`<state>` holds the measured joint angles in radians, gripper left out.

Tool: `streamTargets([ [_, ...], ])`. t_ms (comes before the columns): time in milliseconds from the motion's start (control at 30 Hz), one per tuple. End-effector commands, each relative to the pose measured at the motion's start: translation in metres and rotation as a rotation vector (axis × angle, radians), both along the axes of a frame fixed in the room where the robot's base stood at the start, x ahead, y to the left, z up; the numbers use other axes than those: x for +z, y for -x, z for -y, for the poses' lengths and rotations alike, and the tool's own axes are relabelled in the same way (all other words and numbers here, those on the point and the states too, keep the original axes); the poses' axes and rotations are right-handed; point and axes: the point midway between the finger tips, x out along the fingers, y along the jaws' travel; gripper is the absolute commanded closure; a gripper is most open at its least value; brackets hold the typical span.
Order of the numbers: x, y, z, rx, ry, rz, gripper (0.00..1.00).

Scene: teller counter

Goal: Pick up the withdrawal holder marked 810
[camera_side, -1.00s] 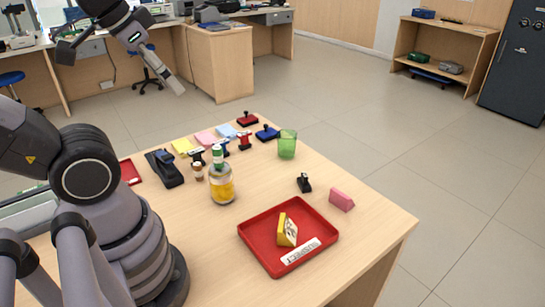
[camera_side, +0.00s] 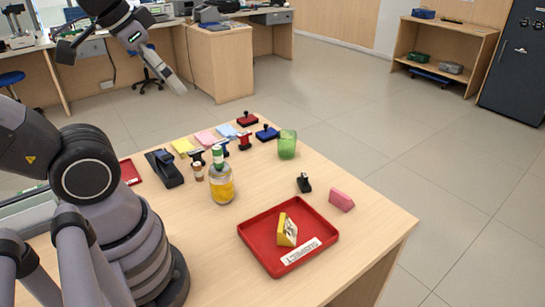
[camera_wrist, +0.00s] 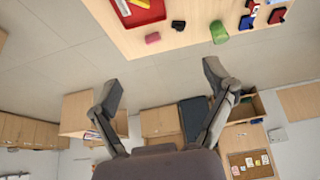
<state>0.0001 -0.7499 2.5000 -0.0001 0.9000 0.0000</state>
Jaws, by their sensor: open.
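A yellow wedge-shaped holder (camera_side: 287,230) with dark marks on its pale face stands in the red tray (camera_side: 254,249). A pink wedge-shaped holder (camera_side: 341,199) lies on the table just right of the tray. No 810 can be read on either. In the wrist view the pink holder (camera_wrist: 153,37) is near the table edge, and part of the yellow one (camera_wrist: 139,3) shows at the top, in the tray (camera_wrist: 150,14). My gripper (camera_wrist: 163,86) is open and empty. In the side view it (camera_side: 178,86) is raised, far behind and left of both holders.
The tray carries a white label reading SUSPECT (camera_side: 301,251). A small black stamp (camera_side: 304,183), a green cup (camera_side: 287,145) and a bottle with yellow contents (camera_side: 221,184) stand behind it. Several stamps and sticky-note pads line the far edge. The front right table corner is clear.

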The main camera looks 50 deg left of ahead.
Motion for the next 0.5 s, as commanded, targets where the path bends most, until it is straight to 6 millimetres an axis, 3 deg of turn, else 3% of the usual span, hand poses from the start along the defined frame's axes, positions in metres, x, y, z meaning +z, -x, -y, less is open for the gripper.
streamTargets([
  [100, 0.0000, 0.0000, 0.0000, 0.000, 0.000, 0.000, 0.00],
  [400, 0.0003, -0.0005, 0.0000, 0.000, 0.000, -0.001, 0.00],
  [500, 0.0041, -0.0097, 0.0005, 0.001, 0.002, -0.013, 0.00],
])
